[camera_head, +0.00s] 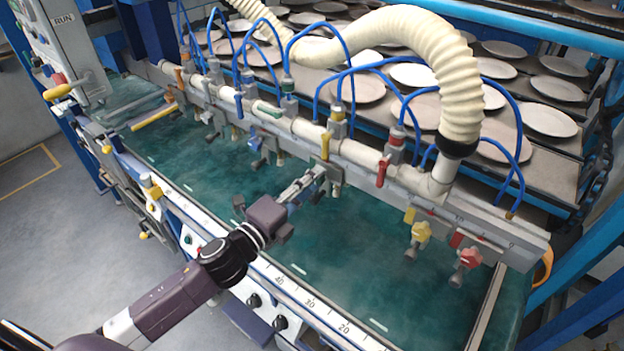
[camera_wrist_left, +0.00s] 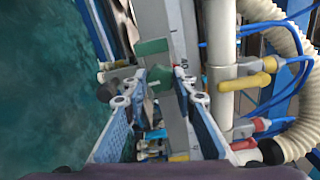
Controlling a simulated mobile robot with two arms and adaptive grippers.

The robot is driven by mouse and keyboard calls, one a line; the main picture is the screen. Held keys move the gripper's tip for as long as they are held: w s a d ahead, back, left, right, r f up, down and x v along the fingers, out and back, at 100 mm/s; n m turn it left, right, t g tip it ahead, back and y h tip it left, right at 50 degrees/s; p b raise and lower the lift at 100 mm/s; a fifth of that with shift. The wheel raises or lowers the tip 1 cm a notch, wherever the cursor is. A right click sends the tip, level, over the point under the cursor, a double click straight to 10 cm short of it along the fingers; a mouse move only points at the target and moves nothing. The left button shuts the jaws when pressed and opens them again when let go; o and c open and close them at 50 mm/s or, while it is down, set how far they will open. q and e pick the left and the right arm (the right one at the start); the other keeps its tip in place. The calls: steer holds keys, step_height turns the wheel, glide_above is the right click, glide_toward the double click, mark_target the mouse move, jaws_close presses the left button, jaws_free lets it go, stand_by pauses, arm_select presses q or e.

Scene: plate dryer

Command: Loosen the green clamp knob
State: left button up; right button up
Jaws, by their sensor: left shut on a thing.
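The green clamp knob (camera_wrist_left: 160,76) shows in the left wrist view, between the two fingertips of my left gripper (camera_wrist_left: 165,92). A flat green tag (camera_wrist_left: 152,46) sits on the rail just beyond the knob. My left gripper (camera_head: 316,174) is shut on the knob. In the head view the gripper is at the rail, below a yellow valve handle (camera_head: 325,145), and it hides the knob. My right gripper is in neither view.
A yellow clamp knob (camera_head: 421,231) and a red clamp knob (camera_head: 470,258) stand to the right along the rail. A red valve handle (camera_head: 383,170) hangs from the white pipe above. Blue hoses and a thick cream hose (camera_head: 460,85) arch behind. The green bed (camera_head: 350,260) is clear in front.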

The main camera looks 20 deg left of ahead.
arm_select(q)
steer(key=n+p, duration=0.1)
steer(key=n, duration=0.3)
steer(key=shift+r, duration=0.1)
steer(key=shift+n, duration=0.4)
stand_by(0.3)
steer(key=o, duration=1.2)
steer(key=shift+c, duration=0.2)
steer(key=shift+s, duration=0.1)
